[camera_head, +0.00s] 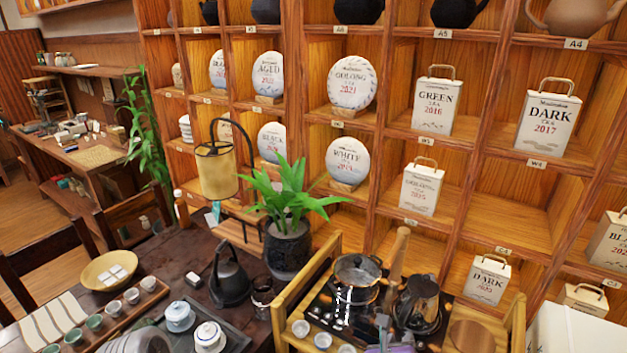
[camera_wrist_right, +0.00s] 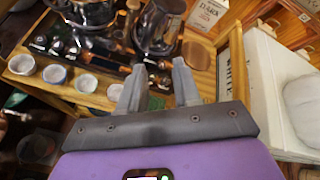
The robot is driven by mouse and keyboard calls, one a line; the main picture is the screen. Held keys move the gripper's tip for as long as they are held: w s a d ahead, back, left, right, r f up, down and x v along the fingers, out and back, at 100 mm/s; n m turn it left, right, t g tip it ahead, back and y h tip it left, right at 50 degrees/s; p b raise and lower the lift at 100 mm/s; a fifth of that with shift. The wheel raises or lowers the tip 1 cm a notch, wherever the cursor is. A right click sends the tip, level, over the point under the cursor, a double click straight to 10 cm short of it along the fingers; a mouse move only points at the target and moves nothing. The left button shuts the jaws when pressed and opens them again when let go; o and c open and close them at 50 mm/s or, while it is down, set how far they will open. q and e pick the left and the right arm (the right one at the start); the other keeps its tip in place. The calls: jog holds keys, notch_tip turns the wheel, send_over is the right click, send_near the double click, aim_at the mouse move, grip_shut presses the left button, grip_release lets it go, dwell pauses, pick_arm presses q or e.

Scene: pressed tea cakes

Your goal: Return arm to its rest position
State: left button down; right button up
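My right gripper (camera_head: 384,328) shows at the bottom edge of the head view, in front of the wooden tea stand. In the right wrist view my right gripper (camera_wrist_right: 158,84) has its two grey fingers spread apart with nothing between them. It hangs above the front of the stand, close to the cups and the glass pots. My left gripper does not show in the head view.
The wooden stand (camera_head: 291,293) carries a glass pot (camera_head: 357,270), a second pot (camera_head: 420,304) and small white cups (camera_wrist_right: 54,74). A potted plant (camera_head: 288,247) and a black kettle (camera_head: 229,277) stand left of it. A white box (camera_wrist_right: 268,80) is at its right.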

jog(key=s+a+f+n+g+y, duration=0.1)
jog(key=a+f+n+g+y, duration=0.15)
jog(key=f+n, duration=0.7)
jog(key=a+f+n+g+y, duration=0.15)
jog(key=f+n+y, duration=0.25)
jog(key=f+n, duration=0.55)
jog(key=s+a+f+n+g+y, duration=0.2)
jog(key=s+f+n+g, duration=0.1)
jog(key=s+f+n, duration=0.5)
jog(key=s+a+f+n+g+y, duration=0.2)
jog(key=s+a+f+n+g, duration=0.15)
jog(key=s+f+n, duration=0.4)
notch_tip(320, 180, down, 7)
jog(key=s+m+b, duration=0.1)
jog(key=b, duration=0.6)
jog(key=shift+d+b, duration=0.4)
jog(key=shift+d, duration=0.05)
